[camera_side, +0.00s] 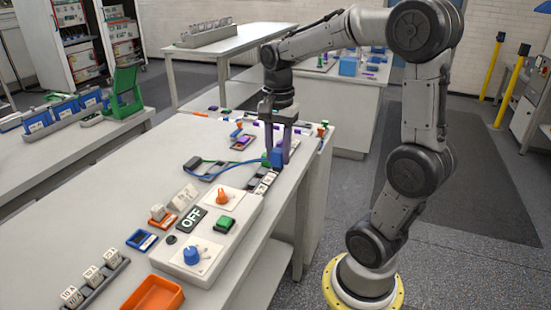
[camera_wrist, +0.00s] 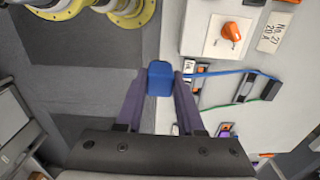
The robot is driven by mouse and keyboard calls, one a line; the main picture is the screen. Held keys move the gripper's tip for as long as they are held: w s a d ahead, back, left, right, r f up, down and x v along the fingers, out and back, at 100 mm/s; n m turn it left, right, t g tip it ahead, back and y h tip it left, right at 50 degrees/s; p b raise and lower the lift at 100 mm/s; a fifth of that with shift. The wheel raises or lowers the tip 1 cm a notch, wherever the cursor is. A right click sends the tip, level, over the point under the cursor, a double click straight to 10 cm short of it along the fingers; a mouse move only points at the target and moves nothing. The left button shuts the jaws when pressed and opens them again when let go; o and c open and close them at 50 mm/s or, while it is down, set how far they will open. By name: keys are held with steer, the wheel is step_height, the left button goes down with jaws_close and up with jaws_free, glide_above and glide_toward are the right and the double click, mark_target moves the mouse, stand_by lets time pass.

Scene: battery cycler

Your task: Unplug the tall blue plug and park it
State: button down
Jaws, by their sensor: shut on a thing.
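The tall blue plug (camera_wrist: 160,78) sits between the two purple fingers of my gripper (camera_wrist: 160,88) in the wrist view, and the fingers are shut on it. In the side view my gripper (camera_side: 278,150) points straight down near the table's right edge, with the blue plug (camera_side: 277,159) low between its fingers. A blue cable (camera_side: 232,163) runs left from the plug's area to a dark grey holder (camera_side: 194,164). The plug's lower end is hidden, so I cannot tell whether it touches a socket.
An orange tray (camera_side: 153,295) is at the front.

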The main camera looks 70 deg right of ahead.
steer(key=w+d+r, duration=0.1)
steer(key=w+d, duration=0.2)
steer(key=w, duration=0.6)
steer(key=w+d+r, duration=0.2)
steer(key=w+d, duration=0.1)
steer(key=w, duration=0.5)
steer(key=shift+w+d+f, duration=0.15)
steer(key=shift+w+f, duration=1.45)
steer(key=shift+f, duration=1.2)
steer(key=shift+w+d+f, duration=0.1)
steer(key=shift+w+f, duration=1.45)
steer(key=shift+f, duration=1.3)
steer(key=shift+w+d+f, duration=0.15)
steer(key=shift+w+f, duration=1.45)
steer(key=shift+f, duration=1.2)
steer(key=shift+f, duration=0.25)
steer(key=shift+c, duration=2.2)
jaws_free()
